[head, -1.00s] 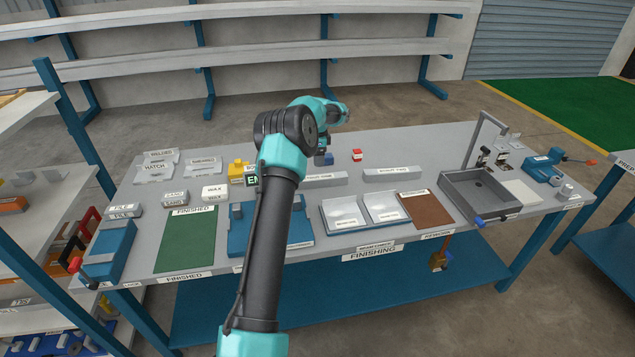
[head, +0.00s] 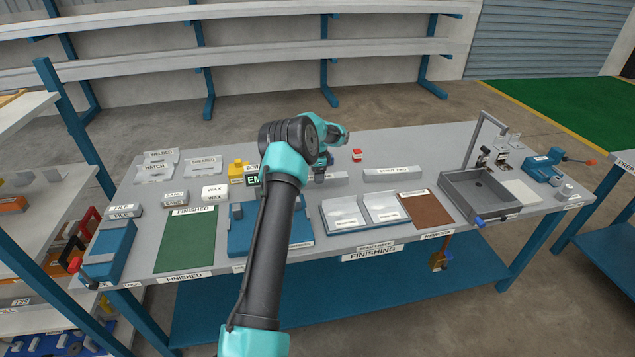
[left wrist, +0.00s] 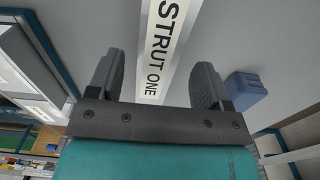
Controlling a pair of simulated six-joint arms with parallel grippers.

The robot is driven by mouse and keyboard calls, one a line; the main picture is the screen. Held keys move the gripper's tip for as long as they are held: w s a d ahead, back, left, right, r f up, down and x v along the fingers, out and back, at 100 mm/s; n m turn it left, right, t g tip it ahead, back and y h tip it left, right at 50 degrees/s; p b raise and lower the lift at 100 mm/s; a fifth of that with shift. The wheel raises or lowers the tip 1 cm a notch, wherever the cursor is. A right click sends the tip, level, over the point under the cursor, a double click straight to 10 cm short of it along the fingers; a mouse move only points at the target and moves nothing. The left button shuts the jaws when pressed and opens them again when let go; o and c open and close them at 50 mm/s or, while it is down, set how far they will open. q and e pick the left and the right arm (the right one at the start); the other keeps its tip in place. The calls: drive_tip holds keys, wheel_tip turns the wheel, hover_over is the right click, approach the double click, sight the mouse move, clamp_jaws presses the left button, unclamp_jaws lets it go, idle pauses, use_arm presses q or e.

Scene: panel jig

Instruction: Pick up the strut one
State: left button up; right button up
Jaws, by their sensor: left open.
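Strut one is a pale grey bar with a white "STRUT ONE" label, lying on the bench. In the head view its right end (head: 339,178) shows beside my left gripper, and my arm hides much of the rest. In the left wrist view the labelled strut one (left wrist: 166,42) runs up the picture between the two fingers. My left gripper (head: 320,177) is over the strut; its fingers (left wrist: 157,68) are open, one on each side, with gaps to the strut. I cannot tell how far the fingertips are above the bench. My right gripper is not in view.
A similar bar, strut two (head: 392,174), lies to the right. A blue block (left wrist: 246,87) is close to the right finger in the wrist view. A small red and white item (head: 357,155) stands behind. White trays (head: 365,224) lie in front. The bench between the struts is clear.

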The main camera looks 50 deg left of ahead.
use_arm(q)
drive_tip(key=shift+f, duration=1.35)
drive_tip(key=shift+c, duration=0.3)
drive_tip(key=c, duration=1.1)
drive_tip(key=shift+r, duration=0.1)
wheel_tip(320, 180, up, 18)
drive_tip(key=shift+f, duration=0.1)
